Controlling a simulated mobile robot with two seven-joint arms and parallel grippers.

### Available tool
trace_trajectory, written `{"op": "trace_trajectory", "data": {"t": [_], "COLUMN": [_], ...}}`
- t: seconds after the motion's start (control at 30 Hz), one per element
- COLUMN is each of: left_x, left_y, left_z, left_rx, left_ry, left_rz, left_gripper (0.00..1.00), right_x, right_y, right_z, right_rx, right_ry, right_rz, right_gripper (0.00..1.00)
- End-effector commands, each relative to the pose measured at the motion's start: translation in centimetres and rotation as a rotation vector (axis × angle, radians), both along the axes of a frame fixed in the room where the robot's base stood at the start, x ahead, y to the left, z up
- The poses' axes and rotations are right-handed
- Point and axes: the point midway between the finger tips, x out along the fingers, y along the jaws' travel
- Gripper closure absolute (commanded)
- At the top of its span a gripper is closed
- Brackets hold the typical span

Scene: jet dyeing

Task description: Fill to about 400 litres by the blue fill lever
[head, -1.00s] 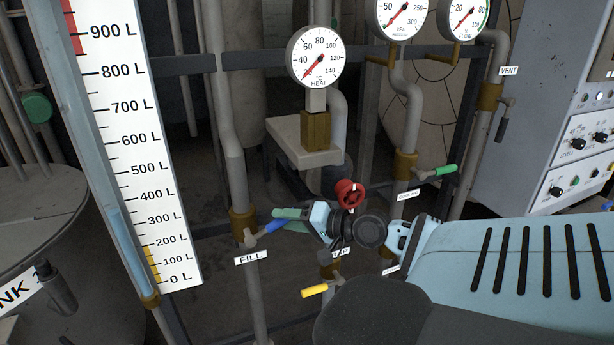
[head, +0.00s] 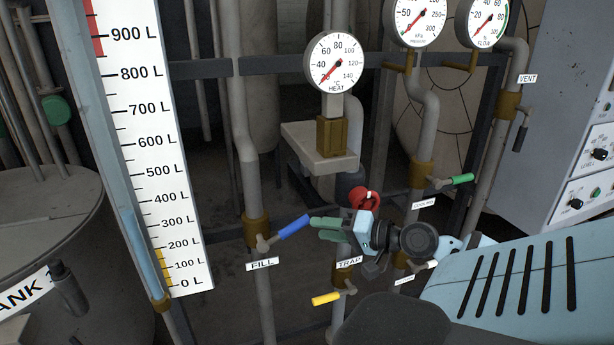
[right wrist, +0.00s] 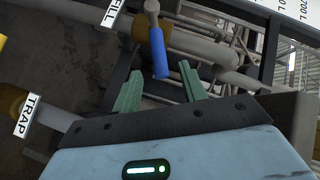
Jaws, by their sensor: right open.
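The blue fill lever (head: 293,227) sits on the brass valve above the FILL label (head: 262,264), its handle slanting up to the right. My right gripper (head: 315,229) is open just right of the handle's end. In the right wrist view, the lever (right wrist: 158,52) points toward the gap between the open green fingers (right wrist: 161,88); contact cannot be told. The litre scale (head: 165,150) stands at left. The blue column in its sight tube (head: 148,250) tops out somewhere near 300 L; the exact reading is unclear. My left gripper is not in view.
A red wheel (head: 364,200) is close behind my right gripper. A yellow lever (head: 326,299) lies below and a green lever (head: 460,179) to the right. The TRAP label (head: 348,263) is below the gripper. A grey control cabinet (head: 560,130) stands at right.

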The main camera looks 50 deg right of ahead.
Motion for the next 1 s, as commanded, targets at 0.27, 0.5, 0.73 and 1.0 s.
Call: {"op": "trace_trajectory", "data": {"t": [0.27, 0.5, 0.73, 1.0], "left_x": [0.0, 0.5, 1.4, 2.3], "left_y": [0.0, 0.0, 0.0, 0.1], "left_z": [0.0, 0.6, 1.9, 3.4], "left_rx": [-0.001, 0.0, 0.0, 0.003], "left_ry": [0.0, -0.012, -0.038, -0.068], "left_rz": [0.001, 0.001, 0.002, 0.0], "left_gripper": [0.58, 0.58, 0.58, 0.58], "right_x": [0.0, -2.3, -8.3, -15.9], "right_y": [0.0, 0.4, 4.5, 14.1], "right_z": [-0.1, -5.9, -17.2, -26.5], "right_rx": [-0.001, -0.121, -0.397, -0.704], "right_ry": [0.001, 0.075, 0.228, 0.341], "right_rz": [0.0, -0.02, 0.028, 0.211], "right_gripper": [0.58, 0.58, 0.58, 0.58]}}
